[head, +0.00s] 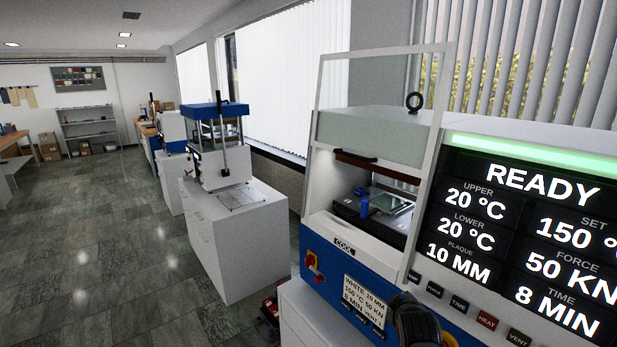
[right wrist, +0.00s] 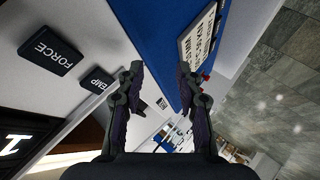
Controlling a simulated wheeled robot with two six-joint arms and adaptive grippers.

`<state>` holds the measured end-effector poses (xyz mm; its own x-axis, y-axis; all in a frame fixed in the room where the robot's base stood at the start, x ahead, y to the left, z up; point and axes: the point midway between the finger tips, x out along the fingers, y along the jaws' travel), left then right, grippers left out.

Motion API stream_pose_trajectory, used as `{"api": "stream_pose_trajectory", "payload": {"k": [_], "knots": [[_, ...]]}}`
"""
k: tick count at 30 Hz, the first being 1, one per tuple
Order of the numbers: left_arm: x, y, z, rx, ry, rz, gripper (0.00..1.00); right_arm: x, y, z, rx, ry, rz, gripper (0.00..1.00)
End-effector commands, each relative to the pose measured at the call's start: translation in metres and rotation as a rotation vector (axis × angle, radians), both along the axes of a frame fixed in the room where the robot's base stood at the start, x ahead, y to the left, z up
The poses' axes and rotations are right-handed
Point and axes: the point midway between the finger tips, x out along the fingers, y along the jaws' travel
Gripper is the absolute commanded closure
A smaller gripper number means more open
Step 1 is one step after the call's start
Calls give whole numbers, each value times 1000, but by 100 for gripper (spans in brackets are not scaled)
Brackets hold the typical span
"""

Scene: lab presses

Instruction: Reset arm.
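My right gripper (right wrist: 160,78) is open in the right wrist view, its two dark fingers apart with nothing held between them. It is close to the front panel of the press (head: 382,130). A dark rounded part of my right arm (head: 415,322) shows at the bottom of the head view, in front of the blue panel; its fingertips are not clear there. My left arm and gripper are not in view. The press has a raised clear guard frame (head: 385,50), and its display (head: 525,235) reads READY, upper and lower 20 °C.
The FORCE button (right wrist: 51,57) and a white label card (right wrist: 198,45) are near my right gripper. A blue-topped press (head: 215,110) on a white cabinet (head: 240,235) stands farther back. A red object (head: 270,308) is on the floor. The tiled floor (head: 90,240) at left is clear.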

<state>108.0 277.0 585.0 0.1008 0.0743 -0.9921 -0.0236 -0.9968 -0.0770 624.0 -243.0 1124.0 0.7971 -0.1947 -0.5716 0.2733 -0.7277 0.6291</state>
Motion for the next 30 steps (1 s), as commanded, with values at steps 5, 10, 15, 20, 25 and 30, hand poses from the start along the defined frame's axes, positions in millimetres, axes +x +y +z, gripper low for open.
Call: {"api": "stream_pose_trajectory", "payload": {"k": [5, 10, 15, 20, 25, 30], "knots": [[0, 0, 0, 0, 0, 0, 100, -110, -11, -70, 210, 185, -154, 64], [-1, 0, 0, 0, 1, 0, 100, -184, -10, -97, 327, 307, -261, 64], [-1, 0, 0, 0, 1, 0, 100, -244, -6, -108, 407, 407, -348, 64], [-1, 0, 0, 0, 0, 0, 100, -295, -1, -112, 463, 495, -423, 64], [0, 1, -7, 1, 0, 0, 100, -302, -2, -153, 478, 537, -459, 64], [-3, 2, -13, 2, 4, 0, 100, -296, -7, -212, 476, 554, -468, 64]]}}
